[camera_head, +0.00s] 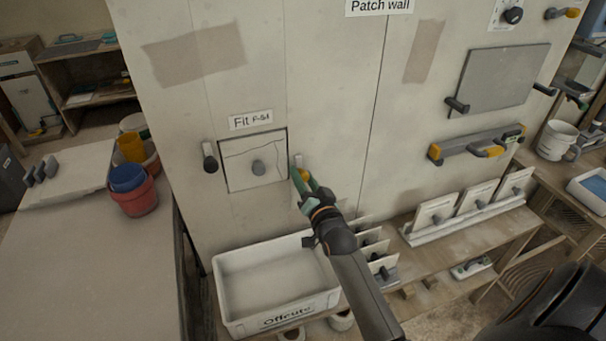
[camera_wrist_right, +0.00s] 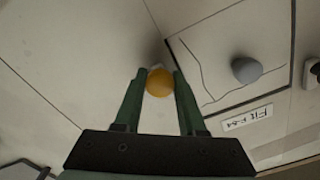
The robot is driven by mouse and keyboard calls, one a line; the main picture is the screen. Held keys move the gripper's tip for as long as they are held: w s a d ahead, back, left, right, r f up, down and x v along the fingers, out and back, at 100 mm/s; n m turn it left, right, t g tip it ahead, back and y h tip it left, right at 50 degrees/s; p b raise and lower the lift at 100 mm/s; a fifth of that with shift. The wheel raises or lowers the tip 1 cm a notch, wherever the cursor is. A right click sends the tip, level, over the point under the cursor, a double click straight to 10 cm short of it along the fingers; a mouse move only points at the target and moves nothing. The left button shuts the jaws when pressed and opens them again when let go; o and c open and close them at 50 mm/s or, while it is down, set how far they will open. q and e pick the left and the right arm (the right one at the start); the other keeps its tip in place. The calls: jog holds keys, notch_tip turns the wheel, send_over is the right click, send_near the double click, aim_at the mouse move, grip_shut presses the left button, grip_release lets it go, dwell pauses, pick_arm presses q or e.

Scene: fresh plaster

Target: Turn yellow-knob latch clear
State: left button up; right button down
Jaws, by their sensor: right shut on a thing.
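The yellow knob (camera_head: 304,174) of the latch is on the wall panel, just right of a square patch (camera_head: 238,172) with a grey knob (camera_head: 258,167). My right gripper (camera_head: 303,178) reaches up to it, and its green fingers are shut on the knob. In the right wrist view the yellow knob (camera_wrist_right: 159,83) sits between the two fingertips (camera_wrist_right: 157,84). The latch's pale plate (camera_head: 298,160) shows just above the knob; the rest is hidden by the fingers. A second latch with a dark knob (camera_head: 210,164) is left of the patch. My left gripper is not in view.
A white bin marked Offcuts (camera_head: 275,285) stands below the patch. Several panels stand in a rack (camera_head: 465,222) on the bench at right. A bar with yellow-ended handles (camera_head: 475,147) is on the wall. Red and blue buckets (camera_head: 134,190) stand at left.

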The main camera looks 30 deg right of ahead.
jog(key=shift+d+r+m, duration=0.1)
jog(key=shift+r+m, duration=0.2)
jog(key=shift+m, duration=0.8)
jog(key=shift+r+m, duration=0.1)
jog(key=shift+m, duration=0.2)
jog(key=c, duration=0.5)
grip_release()
jog(key=shift+d, duration=0.15)
jog(key=shift+f, duration=0.2)
jog(key=shift+a+f, duration=0.15)
jog(key=shift+a, duration=0.05)
jog(key=shift+s, duration=0.15)
